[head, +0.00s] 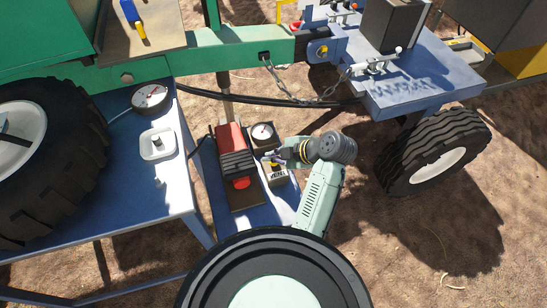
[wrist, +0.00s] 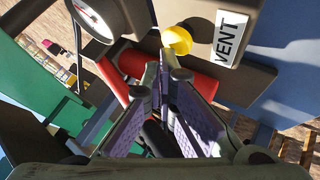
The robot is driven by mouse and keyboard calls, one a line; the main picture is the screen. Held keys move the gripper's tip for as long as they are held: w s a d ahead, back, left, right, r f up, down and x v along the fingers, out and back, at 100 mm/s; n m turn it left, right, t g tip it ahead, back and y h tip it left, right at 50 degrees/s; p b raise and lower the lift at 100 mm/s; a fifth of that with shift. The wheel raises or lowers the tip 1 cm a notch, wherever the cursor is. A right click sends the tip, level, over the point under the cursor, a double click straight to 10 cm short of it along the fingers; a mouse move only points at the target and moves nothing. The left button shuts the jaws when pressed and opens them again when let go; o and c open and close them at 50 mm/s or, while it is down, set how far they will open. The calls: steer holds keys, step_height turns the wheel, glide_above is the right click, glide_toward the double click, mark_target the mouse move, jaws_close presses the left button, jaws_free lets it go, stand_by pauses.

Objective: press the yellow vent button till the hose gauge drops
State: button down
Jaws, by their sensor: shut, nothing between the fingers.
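The yellow vent button (wrist: 176,40) is a round dome on a dark box, beside a white VENT label (wrist: 231,38). In the head view the label (head: 279,173) shows just below my gripper, which mostly hides the button. The hose gauge (head: 263,134) is a round white dial behind my gripper. It is cut off in the wrist view (wrist: 97,15), and its reading is too small to tell. My gripper (head: 270,157) is shut and empty. Its fingertips (wrist: 164,58) are right by the button's lower-left edge; I cannot tell if they touch it.
A red and black coupler block (head: 233,150) with a red knob (head: 241,183) stands left of my gripper. A second gauge (head: 150,97) and a white dish (head: 157,144) are on the blue table (head: 150,205). A chain (head: 300,97) hangs behind. A tyre (head: 437,150) stands right.

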steer(key=shift+s+f, duration=0.15)
steer(key=shift+f, duration=0.45)
stand_by(0.3)
steer(key=shift+r+p, duration=0.3)
steer(key=shift+p, duration=0.15)
steer(key=shift+r, duration=0.1)
step_height(320, 180, up, 6)
steer(key=p, duration=0.4)
steer(key=shift+f, duration=0.25)
stand_by(0.4)
